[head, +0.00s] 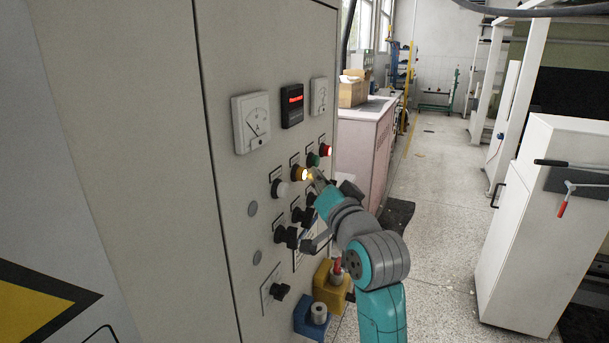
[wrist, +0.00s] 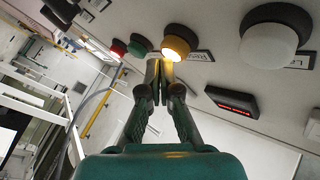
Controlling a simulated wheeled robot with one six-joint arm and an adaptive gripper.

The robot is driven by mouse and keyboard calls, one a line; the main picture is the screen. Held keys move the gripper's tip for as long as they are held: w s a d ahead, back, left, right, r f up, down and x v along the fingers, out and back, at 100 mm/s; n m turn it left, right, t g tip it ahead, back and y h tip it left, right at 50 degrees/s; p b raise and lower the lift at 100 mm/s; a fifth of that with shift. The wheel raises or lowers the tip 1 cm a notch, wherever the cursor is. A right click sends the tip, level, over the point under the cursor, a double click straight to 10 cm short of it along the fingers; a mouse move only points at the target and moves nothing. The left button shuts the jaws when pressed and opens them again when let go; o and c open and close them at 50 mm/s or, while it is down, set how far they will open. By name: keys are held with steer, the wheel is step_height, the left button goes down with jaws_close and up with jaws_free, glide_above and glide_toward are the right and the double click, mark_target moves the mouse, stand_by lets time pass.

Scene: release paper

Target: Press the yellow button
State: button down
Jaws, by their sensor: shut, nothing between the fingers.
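The yellow button (head: 300,174) sits on the face of a grey control cabinet, in a row between a white button and a green one. It glows, and it also shows lit in the wrist view (wrist: 177,48). My gripper (head: 315,174) is shut and empty, its fingertips close beside the yellow button. In the wrist view the closed fingertips (wrist: 158,64) lie just in front of the button's lower left edge. I cannot tell whether they touch it.
The white button (head: 281,188), green button (head: 313,160) and red button (head: 326,150) are close by. Black knobs (head: 287,236) stick out below. A dial meter (head: 252,122) and a red display (head: 292,105) are above. Open floor lies to the right.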

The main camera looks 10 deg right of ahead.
steer(key=shift+w+a, duration=0.3)
steer(key=shift+a, duration=0.1)
stand_by(0.7)
stand_by(0.3)
steer(key=shift+s+d, duration=0.55)
steer(key=shift+d, duration=0.15)
steer(key=shift+d, duration=0.1)
steer(key=shift+s+d, duration=0.75)
steer(key=shift+d, duration=0.25)
steer(key=shift+s+d, duration=0.75)
steer(key=shift+d, duration=0.2)
